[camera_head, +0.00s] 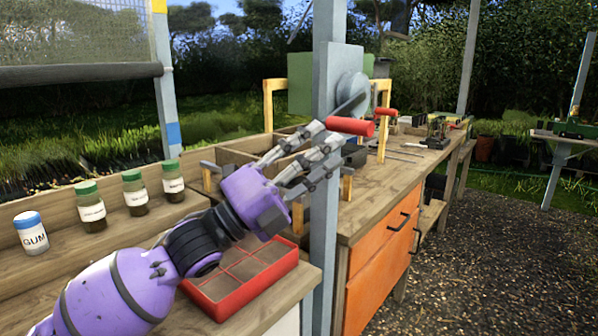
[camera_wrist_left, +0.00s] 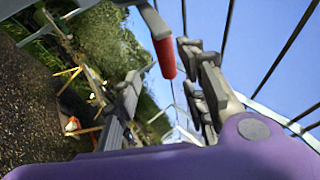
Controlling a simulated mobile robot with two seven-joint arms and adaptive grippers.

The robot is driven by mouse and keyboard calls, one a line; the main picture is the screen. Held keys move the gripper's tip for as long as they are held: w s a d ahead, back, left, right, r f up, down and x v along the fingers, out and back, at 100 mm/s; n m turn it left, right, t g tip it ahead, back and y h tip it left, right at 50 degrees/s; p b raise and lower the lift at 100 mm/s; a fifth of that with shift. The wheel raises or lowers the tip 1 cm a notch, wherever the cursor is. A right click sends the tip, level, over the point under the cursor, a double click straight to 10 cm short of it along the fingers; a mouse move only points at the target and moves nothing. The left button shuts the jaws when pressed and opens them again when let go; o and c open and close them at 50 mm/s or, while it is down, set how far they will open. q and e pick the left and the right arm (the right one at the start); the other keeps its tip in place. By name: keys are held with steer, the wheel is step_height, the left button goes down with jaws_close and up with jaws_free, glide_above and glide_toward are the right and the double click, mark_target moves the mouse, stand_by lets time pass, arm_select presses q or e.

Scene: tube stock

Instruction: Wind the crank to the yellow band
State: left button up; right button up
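The crank has a grey round hub (camera_head: 352,88) on the grey post and a red handle (camera_head: 350,125) on a short arm. The red handle also shows in the left wrist view (camera_wrist_left: 165,58). My left gripper (camera_head: 326,137) is open, its fingertips close to the handle's near end. In the left wrist view the handle lies between and just beyond the fingers (camera_wrist_left: 165,88); I cannot tell whether they touch it. The yellow band (camera_head: 158,6) is at the top of the left post. The mesh screen's dark bottom bar (camera_head: 80,75) hangs well below it. My right gripper is out of view.
A blue band (camera_head: 173,133) is low on the left post. Several jars, including a white GUM jar (camera_head: 31,234), stand on the left bench. A red divided tray (camera_head: 245,290) lies below my left arm. The grey upright post (camera_head: 325,220) stands close beside my gripper.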

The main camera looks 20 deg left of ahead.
arm_select(q)
steer(key=shift+v, duration=2.75)
